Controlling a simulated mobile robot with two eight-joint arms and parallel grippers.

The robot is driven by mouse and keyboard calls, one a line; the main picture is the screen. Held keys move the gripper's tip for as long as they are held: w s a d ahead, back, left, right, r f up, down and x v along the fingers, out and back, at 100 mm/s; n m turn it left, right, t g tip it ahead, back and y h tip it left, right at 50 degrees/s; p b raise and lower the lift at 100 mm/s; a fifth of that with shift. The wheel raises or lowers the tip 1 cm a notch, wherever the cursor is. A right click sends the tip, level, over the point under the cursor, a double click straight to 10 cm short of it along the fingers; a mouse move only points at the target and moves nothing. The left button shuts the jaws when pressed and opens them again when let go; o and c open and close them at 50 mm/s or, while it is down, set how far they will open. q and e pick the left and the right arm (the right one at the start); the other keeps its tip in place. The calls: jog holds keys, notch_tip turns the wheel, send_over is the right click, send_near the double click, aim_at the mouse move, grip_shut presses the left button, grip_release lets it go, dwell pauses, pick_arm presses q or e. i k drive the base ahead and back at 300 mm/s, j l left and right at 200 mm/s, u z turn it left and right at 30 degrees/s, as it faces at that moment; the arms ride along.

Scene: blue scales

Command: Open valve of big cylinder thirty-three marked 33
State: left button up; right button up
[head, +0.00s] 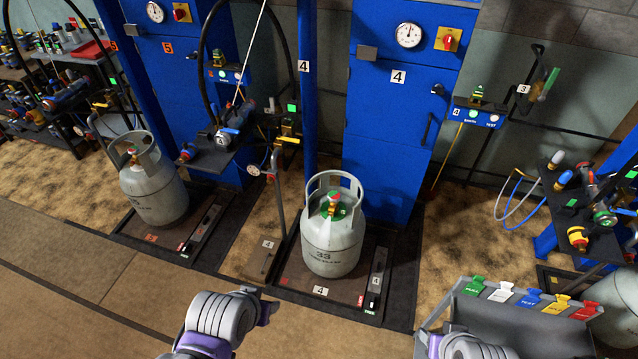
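The big cylinder marked 33 (330,250) stands upright on the dark scale platform of station 4, in the middle of the head view. It is pale grey-green, with a collar handle around its top. Its valve (333,205), green with some red, sits inside the collar; whether it is open or closed cannot be told. Grey and purple links of my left arm show at the bottom left of centre, and links of my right arm at the bottom right. Both are apart from the cylinder in the picture.
Another grey cylinder (155,190) stands on the scale of station 5 at left. A blue cabinet (385,130) marked 4 is behind cylinder 33. A hose stand (277,195) rises just left of it. A tray (470,322) with coloured tags is at lower right. The front floor is clear.

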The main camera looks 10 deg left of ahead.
aim_at(333, 197)
jog(key=i+j+u, duration=0.4)
jog(key=i+j, duration=1.05)
jog(key=j, duration=0.1)
